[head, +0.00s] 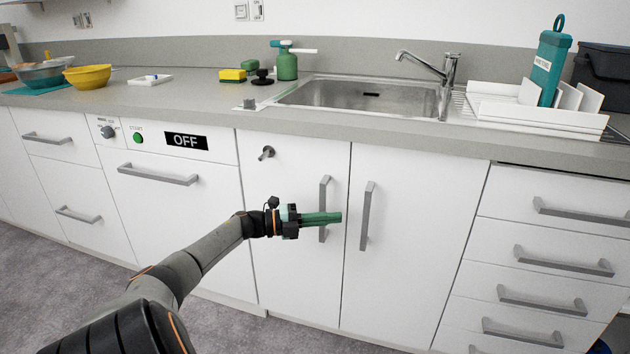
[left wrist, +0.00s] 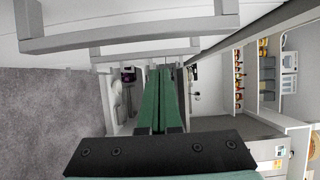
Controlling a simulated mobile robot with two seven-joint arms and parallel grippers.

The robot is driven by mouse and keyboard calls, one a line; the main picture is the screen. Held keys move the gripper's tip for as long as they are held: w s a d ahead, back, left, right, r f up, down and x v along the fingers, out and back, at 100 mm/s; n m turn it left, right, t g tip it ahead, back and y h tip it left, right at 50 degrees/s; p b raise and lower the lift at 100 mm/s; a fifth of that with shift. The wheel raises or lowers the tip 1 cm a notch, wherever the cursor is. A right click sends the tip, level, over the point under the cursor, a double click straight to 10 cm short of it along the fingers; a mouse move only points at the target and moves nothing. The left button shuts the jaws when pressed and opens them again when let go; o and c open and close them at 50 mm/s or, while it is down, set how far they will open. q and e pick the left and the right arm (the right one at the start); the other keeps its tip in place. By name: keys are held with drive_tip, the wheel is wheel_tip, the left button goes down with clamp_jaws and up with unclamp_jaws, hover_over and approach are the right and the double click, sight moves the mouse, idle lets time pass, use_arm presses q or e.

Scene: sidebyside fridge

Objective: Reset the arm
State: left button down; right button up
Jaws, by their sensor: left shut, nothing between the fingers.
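My left arm reaches in from the lower left of the head view. Its green-fingered left gripper (head: 322,218) is shut and empty, with the fingers pointing right. It is in front of the left cabinet door (head: 290,180) under the sink, and its fingers overlap that door's vertical handle (head: 325,190) in the picture. I cannot tell whether they touch it. In the left wrist view the two green fingers (left wrist: 159,98) lie side by side with no thing between them. My right gripper is not in view.
The right cabinet door has its own handle (head: 367,215) close by. Drawers with bar handles (head: 563,260) are at the right, and a dishwasher front (head: 175,165) reading OFF is at the left. The counter above holds a sink (head: 365,97), a yellow bowl (head: 88,77) and a dish rack (head: 535,118).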

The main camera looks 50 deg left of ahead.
use_arm(q)
drive_tip(key=shift+s+a+b, duration=0.25)
drive_tip(key=shift+s+a, duration=0.05)
drive_tip(key=shift+a, duration=0.7)
drive_tip(key=shift+s+a+b, duration=0.25)
drive_tip(key=shift+s+a, duration=0.05)
drive_tip(key=shift+a, duration=0.65)
